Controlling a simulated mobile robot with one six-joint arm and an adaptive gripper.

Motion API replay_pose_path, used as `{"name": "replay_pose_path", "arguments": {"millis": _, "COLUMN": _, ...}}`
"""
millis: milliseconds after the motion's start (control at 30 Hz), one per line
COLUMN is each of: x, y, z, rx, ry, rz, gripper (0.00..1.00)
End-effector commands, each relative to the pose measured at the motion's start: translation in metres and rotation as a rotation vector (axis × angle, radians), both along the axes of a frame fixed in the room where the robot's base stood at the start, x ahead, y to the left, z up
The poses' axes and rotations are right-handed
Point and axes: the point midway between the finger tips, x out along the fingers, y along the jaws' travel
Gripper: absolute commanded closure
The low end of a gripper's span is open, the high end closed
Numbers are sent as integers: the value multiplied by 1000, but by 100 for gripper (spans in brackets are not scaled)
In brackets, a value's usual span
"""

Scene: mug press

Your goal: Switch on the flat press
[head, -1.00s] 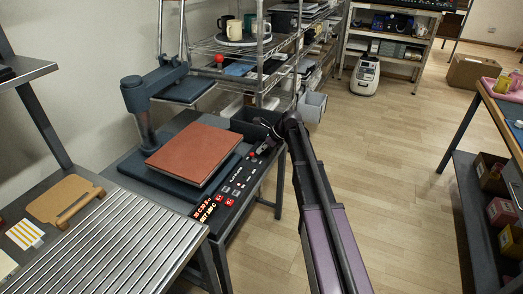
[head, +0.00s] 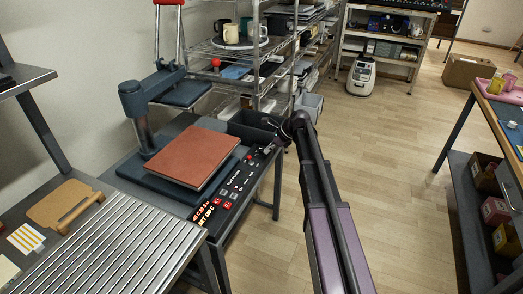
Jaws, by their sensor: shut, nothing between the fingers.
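The flat press stands on a dark metal table at the left, with its upper plate (head: 182,93) swung out behind on a grey column (head: 138,112). A reddish-brown slab (head: 192,157) lies on its dark lower bed (head: 150,180). The control panel (head: 235,185) runs along the right side of the bed, with lit orange digits (head: 203,213), red buttons and small switches. My gripper (head: 274,139) is small and dark at the end of my arm, over the far end of the panel. Its fingers look shut and empty. Whether it touches the panel cannot be told.
A ridged metal surface (head: 105,250) and a wooden board (head: 66,205) are at lower left.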

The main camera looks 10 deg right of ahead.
Motion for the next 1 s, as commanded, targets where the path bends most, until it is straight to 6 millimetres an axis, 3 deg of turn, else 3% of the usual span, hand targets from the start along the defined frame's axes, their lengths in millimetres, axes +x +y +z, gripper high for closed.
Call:
{"name": "replay_pose_path", "arguments": {"millis": 33, "x": 0, "y": -3, "z": 10, "rx": 0, "ry": 0, "rz": -1, "gripper": 100}}
{"name": "replay_pose_path", "arguments": {"millis": 600, "x": -5, "y": -27, "z": 57, "rx": 0, "ry": 0, "rz": 0, "gripper": 100}}
{"name": "replay_pose_path", "arguments": {"millis": 1000, "x": -7, "y": -39, "z": 79, "rx": 0, "ry": 0, "rz": 2, "gripper": 100}}
